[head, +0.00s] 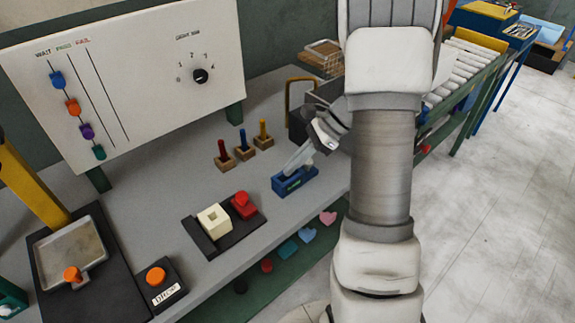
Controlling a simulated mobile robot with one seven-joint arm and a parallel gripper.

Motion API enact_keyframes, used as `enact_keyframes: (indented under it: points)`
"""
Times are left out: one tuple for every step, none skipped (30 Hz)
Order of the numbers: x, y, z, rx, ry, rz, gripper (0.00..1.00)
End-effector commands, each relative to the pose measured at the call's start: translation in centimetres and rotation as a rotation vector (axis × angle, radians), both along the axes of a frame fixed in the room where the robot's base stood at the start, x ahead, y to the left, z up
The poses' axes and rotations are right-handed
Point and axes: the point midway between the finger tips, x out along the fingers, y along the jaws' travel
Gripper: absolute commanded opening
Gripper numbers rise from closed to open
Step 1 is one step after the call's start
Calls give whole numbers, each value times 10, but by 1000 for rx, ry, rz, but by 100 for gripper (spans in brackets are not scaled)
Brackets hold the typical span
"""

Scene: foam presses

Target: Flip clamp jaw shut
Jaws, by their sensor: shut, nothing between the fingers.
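The clamp (296,182) has a blue base and sits near the front edge of the grey bench. Its pale grey jaw (297,159) is raised and tilted, with its upper end pointing up and to the right. My gripper (324,143) is shut and empty at the upper right of the jaw, close to its raised end. I cannot tell whether the fingers touch the jaw. My arm hides the bench to the right of the clamp.
A black fixture with a cream block (214,220) and a red part (243,205) lies left of the clamp. Behind it stand wooden blocks with coloured pegs (245,146). A dark bin (298,127) stands behind my gripper. A roller conveyor (465,70) runs at the right.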

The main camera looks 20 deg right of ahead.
Motion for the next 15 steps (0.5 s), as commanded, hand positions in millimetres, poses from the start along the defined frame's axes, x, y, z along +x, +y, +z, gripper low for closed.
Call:
enact_keyframes:
  points:
    - [0,9,-10,4,4,4,0]
    - [1,13,-15,3,4,4,0]
    - [2,19,-21,3,4,4,0]
    - [3,23,-26,3,4,3,0]
    - [3,27,-31,3,5,3,0]
    - [4,33,-38,2,4,4,0]
    - [5,37,-43,3,3,3,0]
    - [6,41,-47,2,3,4,0]
    - [6,46,-53,2,4,3,0]
    - [7,50,-57,3,5,3,0]
    - [8,56,-55,1,1,5,0]
    - [9,62,-55,0,0,4,0]
    - [10,66,-55,1,0,4,0]
    - [10,70,-56,0,0,4,0]
    - [11,74,-56,0,1,3,0]
